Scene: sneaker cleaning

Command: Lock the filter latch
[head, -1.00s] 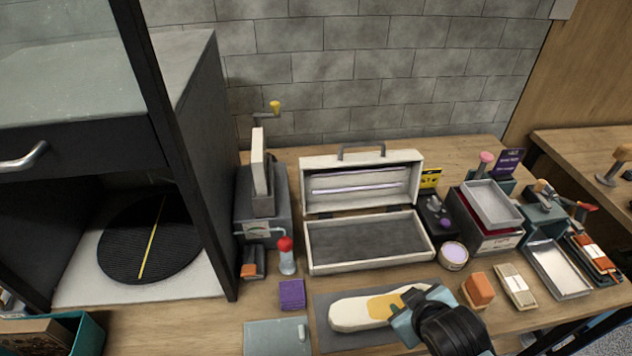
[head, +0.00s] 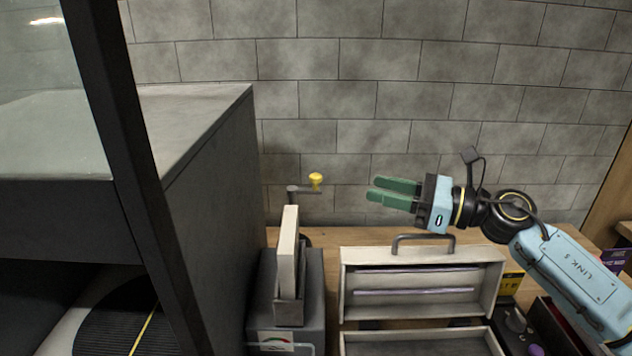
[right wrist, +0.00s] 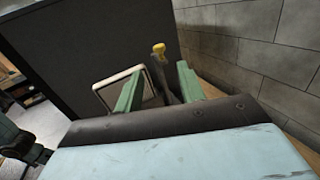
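A dark lever with a yellow knob (head: 316,181) stands at the back of a grey machine (head: 261,290). I take this lever to be the filter latch. A pale upright panel (head: 288,248) sits in a bracket on the machine. My right gripper (head: 373,189) is raised to the right of the knob, its green fingers pointing left. It is open and empty. In the right wrist view the yellow knob (right wrist: 158,48) shows beyond and between the spread fingers (right wrist: 160,68), apart from them. My left gripper is out of view.
An open pale case (head: 423,284) with a grey handle stands below my right gripper. A dark cabinet (head: 205,190) is close on the machine's left. A grey brick wall (head: 420,90) is behind. The air between gripper and knob is clear.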

